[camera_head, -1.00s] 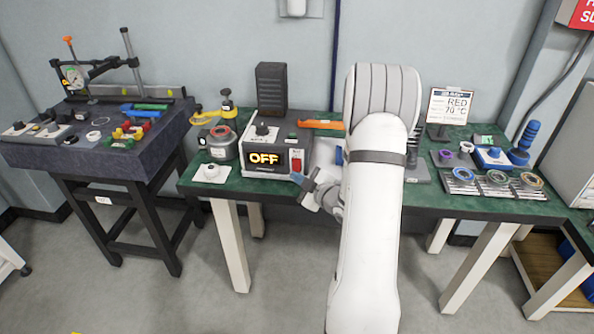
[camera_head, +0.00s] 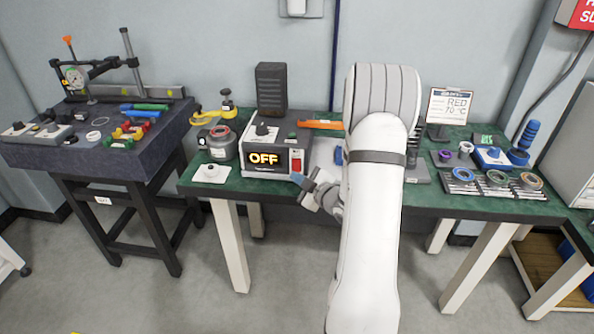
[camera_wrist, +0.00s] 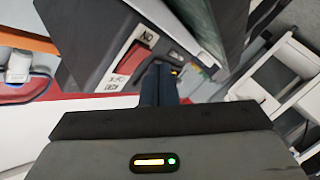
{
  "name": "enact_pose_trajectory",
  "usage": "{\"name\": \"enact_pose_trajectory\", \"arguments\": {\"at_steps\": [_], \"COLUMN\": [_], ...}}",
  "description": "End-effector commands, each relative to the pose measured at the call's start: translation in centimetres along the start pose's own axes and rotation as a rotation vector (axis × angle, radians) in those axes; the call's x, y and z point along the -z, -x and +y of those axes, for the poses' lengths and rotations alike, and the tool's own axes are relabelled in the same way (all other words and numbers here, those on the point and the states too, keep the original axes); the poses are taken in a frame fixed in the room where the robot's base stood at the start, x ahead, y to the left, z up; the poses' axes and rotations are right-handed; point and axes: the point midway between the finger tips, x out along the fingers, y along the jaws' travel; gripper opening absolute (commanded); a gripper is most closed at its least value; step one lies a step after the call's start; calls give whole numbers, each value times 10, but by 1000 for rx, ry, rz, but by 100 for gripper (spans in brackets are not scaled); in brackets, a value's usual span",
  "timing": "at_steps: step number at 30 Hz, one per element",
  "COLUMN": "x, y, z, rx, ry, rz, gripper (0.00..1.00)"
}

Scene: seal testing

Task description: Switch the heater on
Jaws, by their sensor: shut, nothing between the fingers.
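The heater (camera_head: 281,140) is a grey control box on the green bench, with a black dial on top. Its display (camera_head: 264,158) reads OFF in yellow. A red rocker switch (camera_head: 296,164) sits on its front face, right of the display. The switch also shows in the wrist view (camera_wrist: 133,58), beneath a label that is partly readable. My gripper (camera_head: 298,179) is shut and empty. Its fingertips are in front of and just below the switch; I cannot tell whether they touch the box. In the wrist view the dark fingers (camera_wrist: 160,85) point toward the box's front edge.
An orange-handled tool (camera_head: 320,125) lies behind the heater. A round metal pot (camera_head: 222,143) and a white pad (camera_head: 211,174) stand to its left. A sign (camera_head: 450,105) reads RED 70 °C. Rings on blocks (camera_head: 496,180) lie at right. The floor in front is clear.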

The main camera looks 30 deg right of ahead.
Motion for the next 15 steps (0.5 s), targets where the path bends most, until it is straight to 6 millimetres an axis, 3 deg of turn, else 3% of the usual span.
{"name": "enact_pose_trajectory", "arguments": {"at_steps": [15], "x": [-3], "y": [-4], "z": [2], "rx": [0], "ry": [2], "rz": [1], "gripper": [0]}}
